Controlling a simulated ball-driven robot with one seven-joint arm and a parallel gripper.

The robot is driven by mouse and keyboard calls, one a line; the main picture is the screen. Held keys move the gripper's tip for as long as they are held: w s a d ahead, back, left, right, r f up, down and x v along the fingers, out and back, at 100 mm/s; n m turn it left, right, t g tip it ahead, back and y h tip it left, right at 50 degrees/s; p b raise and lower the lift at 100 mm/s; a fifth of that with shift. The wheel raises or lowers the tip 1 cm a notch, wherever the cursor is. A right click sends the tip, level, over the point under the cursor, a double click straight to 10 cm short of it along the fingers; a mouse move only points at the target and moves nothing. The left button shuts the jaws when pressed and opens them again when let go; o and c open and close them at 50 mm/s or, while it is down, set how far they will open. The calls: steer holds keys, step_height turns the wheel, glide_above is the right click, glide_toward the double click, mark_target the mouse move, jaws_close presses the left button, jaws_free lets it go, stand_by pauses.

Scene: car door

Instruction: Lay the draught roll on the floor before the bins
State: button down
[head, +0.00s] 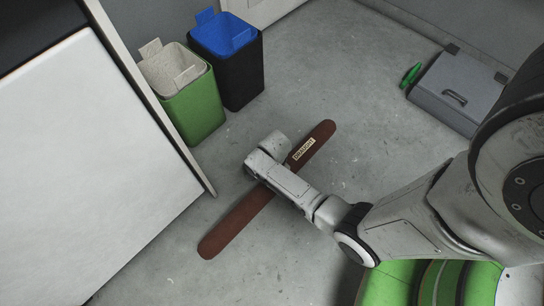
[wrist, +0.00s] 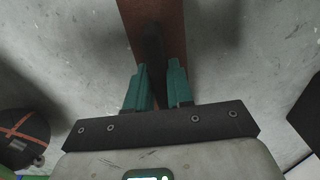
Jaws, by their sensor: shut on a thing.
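The draught roll (head: 238,222) is a long red-brown bar with rounded ends and a pale "DRAUGHT" label. It lies diagonally in the head view, in front of the bins and right of the white panel. My gripper (wrist: 159,70) is shut on it near its middle, with teal fingers either side of a dark strip along the roll (wrist: 130,22). My wrist hides part of the roll in the head view. I cannot tell whether the roll touches the floor. The green bin (head: 195,108) and the black bin with blue inside (head: 240,80) stand behind it.
A large white panel (head: 85,170) with a raised edge stands at left. A grey case (head: 455,92) and a small green item (head: 411,75) are at upper right. The grey floor (head: 340,60) between bins and case is clear.

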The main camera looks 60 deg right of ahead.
steer(key=f+b, duration=0.1)
steer(key=a+f+b, duration=0.1)
steer(key=f+b, duration=0.1)
steer(key=f, duration=0.1)
steer(key=shift+w+a+f, duration=0.1)
steer(key=shift+a, duration=0.15)
steer(key=shift+f, duration=0.35)
steer(key=c, duration=1)
jaws_free()
steer(key=shift+f, duration=0.15)
step_height(320, 180, up, 12)
steer(key=p, duration=0.7)
steer(key=s+a+r+n, duration=0.2)
steer(key=r+n, duration=0.4)
steer(key=n, duration=0.1)
steer(key=s+a+r+n, duration=0.2)
steer(key=s+r+n, duration=0.1)
steer(key=r+n, duration=0.4)
steer(key=s+a+r+n+t, duration=0.1)
steer(key=s+a+r+n, duration=0.1)
steer(key=r+n, duration=0.4)
steer(key=shift+s+a+r+n, duration=0.3)
steer(key=shift+s+r+n, duration=0.1)
steer(key=shift+s, duration=0.35)
steer(key=shift+c, duration=0.2)
